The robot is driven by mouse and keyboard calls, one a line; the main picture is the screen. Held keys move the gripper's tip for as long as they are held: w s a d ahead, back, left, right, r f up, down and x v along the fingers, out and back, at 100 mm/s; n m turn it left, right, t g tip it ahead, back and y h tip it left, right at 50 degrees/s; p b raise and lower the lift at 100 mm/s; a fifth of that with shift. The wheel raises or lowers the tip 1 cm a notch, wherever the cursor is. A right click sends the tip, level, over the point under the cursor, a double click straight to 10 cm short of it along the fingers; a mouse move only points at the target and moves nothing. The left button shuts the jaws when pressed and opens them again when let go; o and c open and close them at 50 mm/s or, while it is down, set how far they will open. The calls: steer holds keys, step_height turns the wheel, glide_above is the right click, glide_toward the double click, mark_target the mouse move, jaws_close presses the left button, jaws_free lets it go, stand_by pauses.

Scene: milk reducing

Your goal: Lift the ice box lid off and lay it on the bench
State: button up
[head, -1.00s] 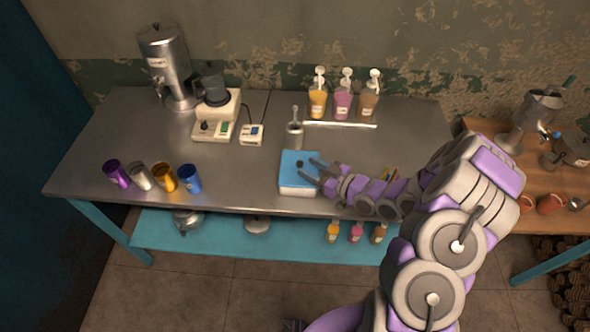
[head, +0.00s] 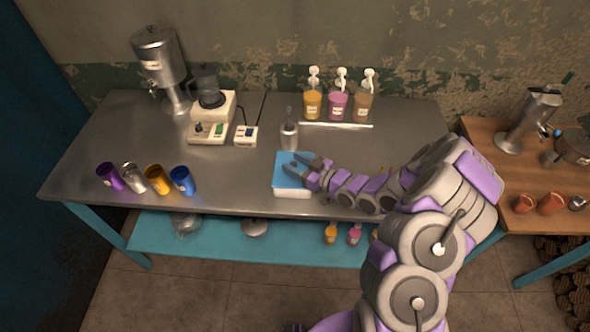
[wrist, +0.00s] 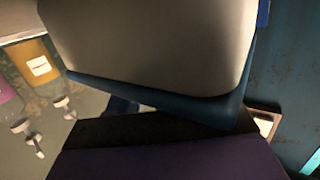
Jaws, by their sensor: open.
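The ice box (head: 292,193) is a white box near the front edge of the metal bench (head: 235,178). Its flat blue lid (head: 283,183) sits on top of it. My gripper (head: 291,161) is open, its two dark fingers over the middle of the lid from the right. The lid's dark knob does not show apart from the fingers, so I cannot tell whether it is between them. In the wrist view, the pale box wall (wrist: 160,40) and blue lid edge (wrist: 170,98) fill the top, close to a dark finger.
A metal cup with a utensil (head: 289,136) stands just behind the box. Three pump bottles (head: 338,105) stand at the back. Several coloured cups (head: 157,180) are at the front left. The bench between cups and box is clear.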

steer(key=shift+c, duration=1)
steer(key=shift+a+f, duration=0.1)
steer(key=shift+a, duration=0.65)
steer(key=c, duration=0.5)
steer(key=shift+d, duration=0.1)
jaws_close()
steer(key=shift+d, duration=0.35)
